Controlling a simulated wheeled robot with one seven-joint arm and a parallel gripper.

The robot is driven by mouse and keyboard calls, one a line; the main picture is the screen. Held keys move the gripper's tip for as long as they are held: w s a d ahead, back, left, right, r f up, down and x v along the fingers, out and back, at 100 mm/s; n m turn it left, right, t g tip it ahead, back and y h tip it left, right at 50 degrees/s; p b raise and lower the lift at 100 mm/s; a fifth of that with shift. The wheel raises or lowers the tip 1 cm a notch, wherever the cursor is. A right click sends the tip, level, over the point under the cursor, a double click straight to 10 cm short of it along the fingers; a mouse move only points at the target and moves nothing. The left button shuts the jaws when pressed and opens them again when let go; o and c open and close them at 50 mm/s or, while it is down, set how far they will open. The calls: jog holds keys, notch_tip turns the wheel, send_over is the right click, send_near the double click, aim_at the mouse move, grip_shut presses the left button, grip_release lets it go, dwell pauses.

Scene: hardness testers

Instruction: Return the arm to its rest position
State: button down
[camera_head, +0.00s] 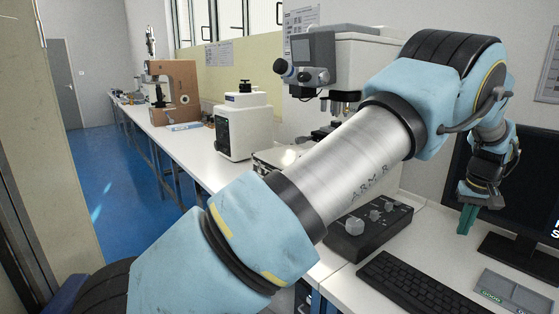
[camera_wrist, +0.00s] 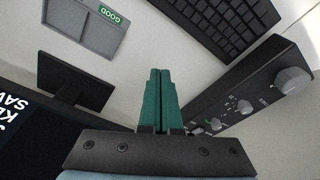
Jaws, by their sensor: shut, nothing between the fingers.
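My gripper (camera_head: 467,219) hangs at the right of the head view, its green fingers pointing down above the white table, in front of the monitor. In the wrist view the two green fingers (camera_wrist: 160,100) lie side by side, shut, with nothing between them. My arm is raised and bent, stretching across the head view from lower left to upper right. It hides part of the hardness tester (camera_head: 352,75) and of the table.
Below the gripper are a black keyboard (camera_head: 415,285), a control box with knobs (camera_head: 362,228) and a grey tray marked GOOD (camera_head: 513,292). A monitor (camera_head: 535,185) stands close behind. A white machine (camera_head: 243,125) and a brown one (camera_head: 175,90) stand farther along the table (camera_head: 185,143).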

jog(key=w+a+r+n, duration=0.15)
jog(key=w+a, duration=0.25)
jog(key=a, duration=0.7)
jog(key=w+a+r, duration=0.2)
jog(key=w+a, duration=0.2)
jog(key=a, duration=0.7)
jog(key=w+a+r+n, duration=0.15)
jog(key=w+a, duration=0.25)
jog(key=a, duration=0.7)
jog(key=s+a, duration=0.7)
jog(key=a, duration=0.6)
jog(key=s+a+n, duration=0.1)
jog(key=s+a, duration=0.6)
jog(key=a, duration=0.6)
jog(key=shift+s+f+y, duration=0.15)
jog(key=shift+s+y, duration=0.05)
jog(key=shift+y, duration=0.1)
jog(key=c, duration=1.6)
grip_release()
